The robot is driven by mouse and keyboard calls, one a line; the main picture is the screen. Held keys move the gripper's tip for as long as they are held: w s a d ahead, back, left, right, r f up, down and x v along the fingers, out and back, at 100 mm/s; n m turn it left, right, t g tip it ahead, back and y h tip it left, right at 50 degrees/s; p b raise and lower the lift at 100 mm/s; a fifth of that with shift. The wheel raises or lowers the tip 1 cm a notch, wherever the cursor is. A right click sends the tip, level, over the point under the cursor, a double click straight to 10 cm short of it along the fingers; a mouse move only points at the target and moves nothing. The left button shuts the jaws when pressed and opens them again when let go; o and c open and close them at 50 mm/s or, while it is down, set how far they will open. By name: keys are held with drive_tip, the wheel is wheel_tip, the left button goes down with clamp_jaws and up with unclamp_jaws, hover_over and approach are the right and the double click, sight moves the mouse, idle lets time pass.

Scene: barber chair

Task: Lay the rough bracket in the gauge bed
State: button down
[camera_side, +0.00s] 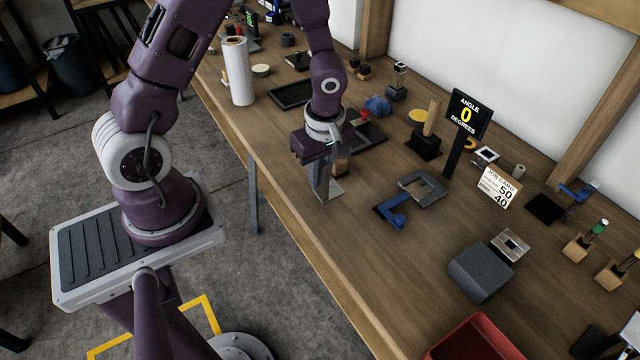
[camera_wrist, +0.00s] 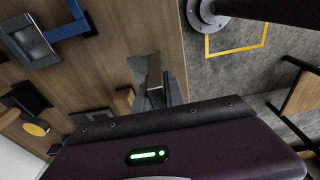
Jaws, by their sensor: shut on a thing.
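The rough bracket appears to be a grey metal L-shaped piece (camera_side: 328,191), close over the bench near its front edge. My gripper (camera_side: 321,172) points down and is shut on its upright part. In the wrist view the bracket (camera_wrist: 142,66) shows a flat plate and an upright leg at the fingers (camera_wrist: 157,92); the fingers partly hide it. I cannot tell whether its plate touches the bench. A dark grey square frame (camera_side: 437,184), probably the gauge bed, lies to the right of my gripper with a blue arm (camera_side: 394,211) beside it. The frame also shows in the wrist view (camera_wrist: 45,58).
A small wooden block (camera_side: 341,168) stands close behind my gripper. An angle display (camera_side: 466,113) reads 0 degrees, beside a job card (camera_side: 498,187). A grey box (camera_side: 480,272) and red bin (camera_side: 472,338) are at the right. Bench between bracket and frame is clear.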

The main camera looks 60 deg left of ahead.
wheel_tip(320, 180, up, 6)
drive_tip(key=shift+w+f, duration=0.1)
drive_tip(key=shift+w, duration=0.05)
drive_tip(key=w+d+f, duration=0.1)
drive_tip(key=w+d, duration=0.4)
drive_tip(key=w, duration=0.5)
drive_tip(key=w+d+f, duration=0.1)
drive_tip(key=w+d, duration=0.3)
drive_tip(key=w, duration=0.6)
drive_tip(key=shift+s+f, duration=0.15)
drive_tip(key=shift+f, duration=2.75)
drive_tip(key=c, duration=1.3)
unclamp_jaws()
